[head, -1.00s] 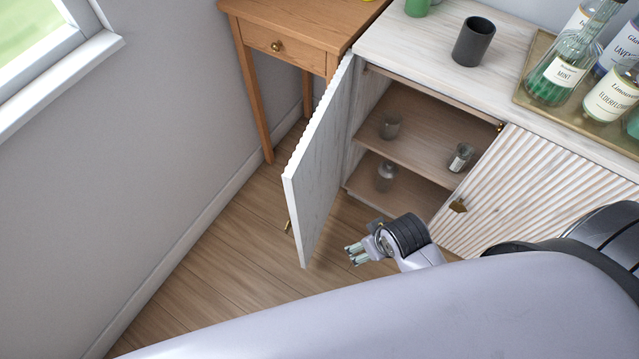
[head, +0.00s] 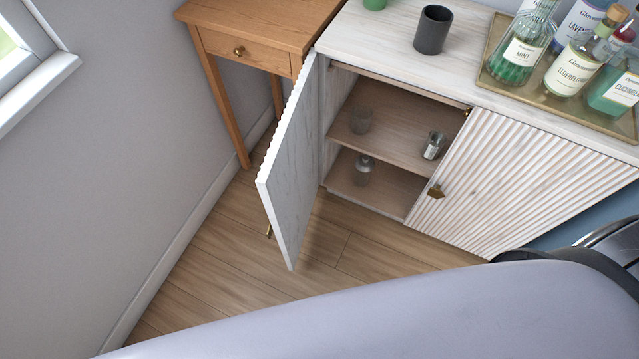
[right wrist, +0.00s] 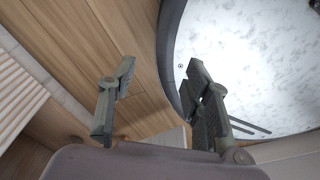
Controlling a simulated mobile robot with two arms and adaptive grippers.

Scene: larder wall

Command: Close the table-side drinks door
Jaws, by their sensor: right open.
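The table-side drinks door (head: 292,165) is the white ribbed left door of the cabinet, next to the wooden side table. It stands wide open in the head view, its brass handle (head: 269,231) at the lower outer side. The other ribbed door (head: 522,180) is shut. Inside the open cabinet, glassware stands on the shelves (head: 385,139). In the right wrist view my right gripper (right wrist: 163,75) is open and empty, with floorboards beyond and between its fingers. It touches no door there. Neither gripper shows in the head view.
A wooden side table (head: 265,22) stands left of the cabinet by the wall. On the cabinet top (head: 385,30) are a dark cup (head: 433,30) and a tray (head: 560,104) of bottles. Wooden floor (head: 330,250) is clear around the open door.

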